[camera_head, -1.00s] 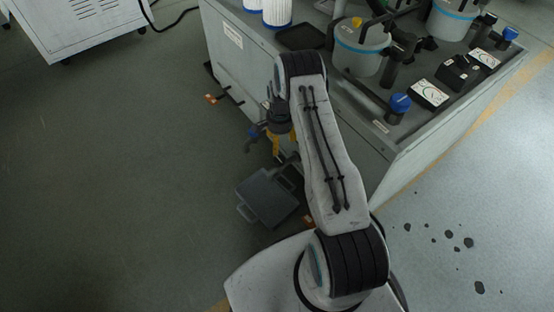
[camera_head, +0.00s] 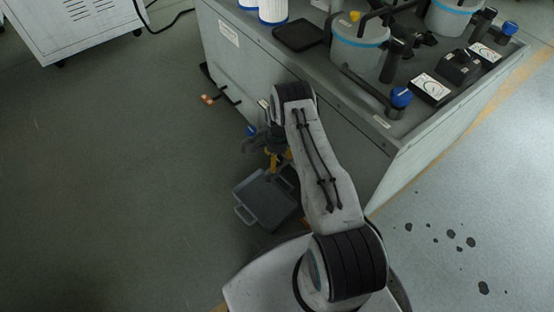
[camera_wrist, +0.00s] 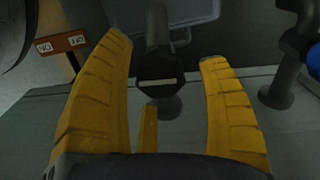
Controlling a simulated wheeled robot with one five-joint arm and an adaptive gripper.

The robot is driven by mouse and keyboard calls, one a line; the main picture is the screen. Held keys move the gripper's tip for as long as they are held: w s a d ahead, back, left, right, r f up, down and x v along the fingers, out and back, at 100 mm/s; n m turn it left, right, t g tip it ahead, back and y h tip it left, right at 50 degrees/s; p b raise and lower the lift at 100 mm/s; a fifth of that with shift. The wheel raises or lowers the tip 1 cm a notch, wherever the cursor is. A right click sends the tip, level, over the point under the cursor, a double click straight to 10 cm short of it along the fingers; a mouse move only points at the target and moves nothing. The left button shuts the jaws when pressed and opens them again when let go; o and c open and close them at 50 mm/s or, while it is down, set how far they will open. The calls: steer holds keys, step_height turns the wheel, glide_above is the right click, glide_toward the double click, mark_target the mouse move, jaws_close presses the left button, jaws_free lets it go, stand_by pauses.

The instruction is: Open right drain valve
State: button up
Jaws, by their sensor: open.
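My gripper (camera_wrist: 165,62) is open, with its yellow fingers spread on both sides of a dark pipe end (camera_wrist: 158,84) that has a hexagonal face and a pale bar across it. I cannot tell whether the fingers touch it. In the head view my gripper (camera_head: 277,158) is low beside the bench's left side, partly hidden by my arm. A blue knob (camera_wrist: 314,58) shows at the wrist view's right edge, and a blue knob (camera_head: 250,130) shows beside my gripper in the head view. I cannot tell which fitting is the right drain valve.
An orange plate (camera_wrist: 62,43) with white labels is at the wrist view's left. A grey tray (camera_head: 242,214) lies on the floor below my gripper. A dark pipe with an orange end (camera_head: 208,99) sticks out of the bench (camera_head: 345,140). Floor at left is clear.

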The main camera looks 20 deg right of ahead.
steer(key=shift+f, duration=0.1)
steer(key=shift+c, duration=0.4)
steer(key=c, duration=1.1)
